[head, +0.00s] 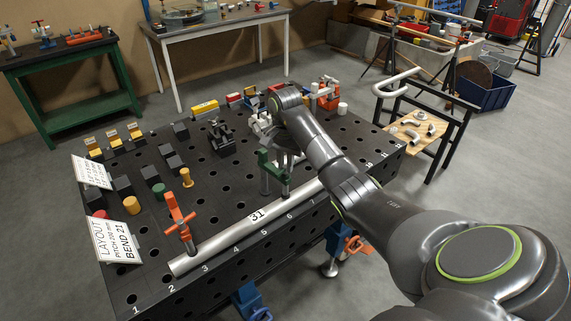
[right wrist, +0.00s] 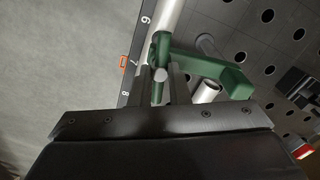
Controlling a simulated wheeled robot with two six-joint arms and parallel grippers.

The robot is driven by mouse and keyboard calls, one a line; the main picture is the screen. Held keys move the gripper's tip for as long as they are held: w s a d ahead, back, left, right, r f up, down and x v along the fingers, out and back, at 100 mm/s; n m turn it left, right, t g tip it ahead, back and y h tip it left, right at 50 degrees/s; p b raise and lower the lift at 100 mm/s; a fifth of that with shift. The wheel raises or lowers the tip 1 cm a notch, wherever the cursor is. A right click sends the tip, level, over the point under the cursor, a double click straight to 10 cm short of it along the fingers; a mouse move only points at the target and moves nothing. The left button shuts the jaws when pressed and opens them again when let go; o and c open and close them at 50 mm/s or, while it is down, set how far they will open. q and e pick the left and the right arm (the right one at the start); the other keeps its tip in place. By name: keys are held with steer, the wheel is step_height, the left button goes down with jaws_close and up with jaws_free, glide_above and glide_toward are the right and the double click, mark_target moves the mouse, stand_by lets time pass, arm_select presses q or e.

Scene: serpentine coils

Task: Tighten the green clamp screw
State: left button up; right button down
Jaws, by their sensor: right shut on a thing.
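The green clamp (head: 267,170) stands on the black perforated table at the silver tube (head: 225,234). In the right wrist view the green clamp (right wrist: 218,72) has its arm reaching to the tube (right wrist: 170,15). My right gripper (right wrist: 160,88) is shut on the green clamp screw (right wrist: 160,75), a grey rod end between its two fingers. In the head view my right wrist hides most of the screw and the fingers. How tight the screw is cannot be seen. My left gripper is not in view.
An orange clamp (head: 178,218) stands at the tube's near left end. Black blocks (head: 123,187), yellow and orange pegs and layout signs (head: 114,240) fill the table's left. A dark clamp fixture (head: 221,140) stands behind. A green bench (head: 65,75) is at the back left.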

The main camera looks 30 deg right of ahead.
steer(key=shift+f+m+b, duration=0.1)
steer(key=shift+m+b, duration=0.8)
steer(key=shift+m, duration=0.3)
steer(key=m+b, duration=0.1)
steer(key=m, duration=0.1)
steer(key=shift+m, duration=0.4)
steer(key=m, duration=0.9)
steer(key=shift+r+m, duration=0.2)
steer(key=shift+m, duration=0.2)
steer(key=m, duration=0.4)
steer(key=shift+m, duration=0.3)
steer(key=m, duration=0.4)
steer(key=shift+m, duration=0.3)
steer(key=m, duration=0.4)
steer(key=shift+w+r+m, duration=0.1)
steer(key=shift+m, duration=2)
